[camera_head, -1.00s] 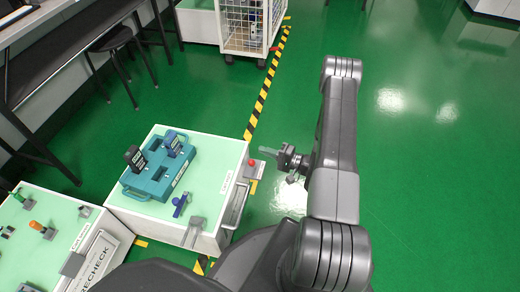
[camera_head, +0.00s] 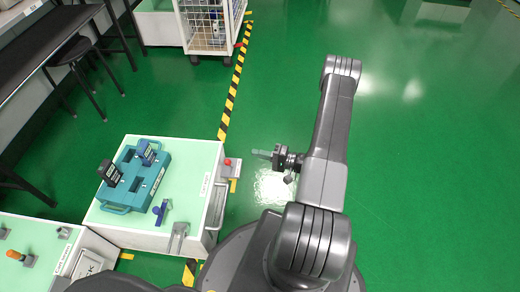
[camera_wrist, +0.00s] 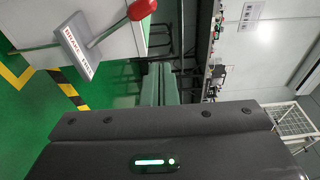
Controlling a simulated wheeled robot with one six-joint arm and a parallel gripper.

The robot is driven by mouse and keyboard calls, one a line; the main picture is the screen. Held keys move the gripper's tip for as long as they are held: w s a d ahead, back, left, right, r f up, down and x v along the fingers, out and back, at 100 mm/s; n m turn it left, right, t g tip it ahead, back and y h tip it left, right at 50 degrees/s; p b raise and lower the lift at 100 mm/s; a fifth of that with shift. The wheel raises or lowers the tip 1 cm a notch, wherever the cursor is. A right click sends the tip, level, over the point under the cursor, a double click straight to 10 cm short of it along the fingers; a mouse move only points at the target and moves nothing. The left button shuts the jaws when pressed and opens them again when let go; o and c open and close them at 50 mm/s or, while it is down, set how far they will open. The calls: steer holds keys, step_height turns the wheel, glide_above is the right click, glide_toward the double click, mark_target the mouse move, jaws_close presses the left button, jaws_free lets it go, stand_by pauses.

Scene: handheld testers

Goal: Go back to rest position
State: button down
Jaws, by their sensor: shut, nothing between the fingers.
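My arm is raised and folded at the right of the head view. My gripper (camera_head: 258,153) points left over the green floor, shut and empty. It is to the right of the white cart-like bench (camera_head: 205,190) and appears clear of it. In the wrist view no fingers show.
A blue clamp-like item (camera_head: 161,212) lies in front. Floor right is free.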

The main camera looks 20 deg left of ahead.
steer(key=shift+a, duration=0.1)
steer(key=w+a+f+m+b, duration=0.2)
steer(key=w+a+m, duration=0.1)
steer(key=a, duration=0.7)
steer(key=shift+w+a+h, duration=0.3)
stand_by(0.6)
